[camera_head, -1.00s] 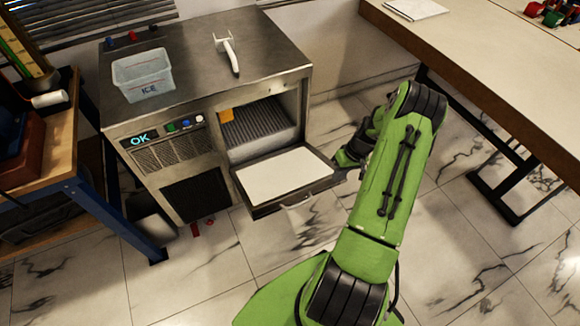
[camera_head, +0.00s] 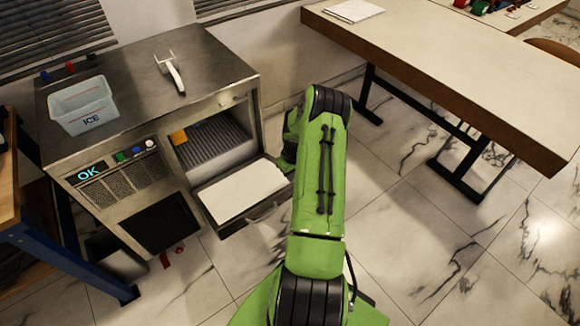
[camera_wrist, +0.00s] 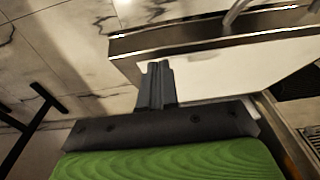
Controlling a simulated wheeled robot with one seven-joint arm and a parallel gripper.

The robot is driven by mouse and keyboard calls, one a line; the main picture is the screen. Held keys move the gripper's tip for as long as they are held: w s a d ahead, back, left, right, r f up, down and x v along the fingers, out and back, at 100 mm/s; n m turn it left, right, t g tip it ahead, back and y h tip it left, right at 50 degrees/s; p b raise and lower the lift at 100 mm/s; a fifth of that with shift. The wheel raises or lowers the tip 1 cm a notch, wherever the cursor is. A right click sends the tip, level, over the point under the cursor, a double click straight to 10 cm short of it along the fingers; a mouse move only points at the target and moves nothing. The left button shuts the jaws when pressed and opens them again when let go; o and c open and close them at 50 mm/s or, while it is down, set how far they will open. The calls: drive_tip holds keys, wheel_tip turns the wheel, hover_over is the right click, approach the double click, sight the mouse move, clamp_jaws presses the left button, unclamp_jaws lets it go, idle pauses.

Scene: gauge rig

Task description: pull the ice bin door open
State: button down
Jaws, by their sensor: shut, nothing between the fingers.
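The ice bin door (camera_head: 238,192) is folded down and open at the front of the steel ice machine (camera_head: 120,120), its pale inner face up. The bin opening (camera_head: 210,140) behind it shows a ribbed dark interior. In the wrist view the door (camera_wrist: 225,72) lies close by, with a curved handle (camera_wrist: 236,12) at its outer edge. My gripper (camera_wrist: 157,75) is shut and empty, its fingers appearing over the door's side edge; I cannot tell whether they touch. In the head view my green arm hides the gripper at the door's right side.
On the machine top are a clear ICE tub (camera_head: 84,106) and a white scoop (camera_head: 171,72). A long table (camera_head: 440,70) stands at the right and a blue-legged bench (camera_head: 60,245) at the left. Small red pieces (camera_head: 167,260) lie on the floor below. Marble floor is open at the front right.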

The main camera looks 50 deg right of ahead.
drive_tip(key=shift+s+a+f, duration=0.1)
drive_tip(key=shift+s+f, duration=0.3)
drive_tip(key=shift+f, duration=0.35)
drive_tip(key=s+a+f+b, duration=0.1)
drive_tip(key=s+f+b, duration=0.2)
drive_tip(key=f, duration=0.3)
drive_tip(key=shift+s+f+b, duration=0.15)
drive_tip(key=shift+s+b, duration=0.25)
wheel_tip(320, 180, up, 14)
drive_tip(key=s+p, duration=0.1)
drive_tip(key=p, duration=0.4)
drive_tip(key=shift+s+a+f, duration=0.2)
drive_tip(key=shift+s+a, duration=0.15)
drive_tip(key=shift+s, duration=0.05)
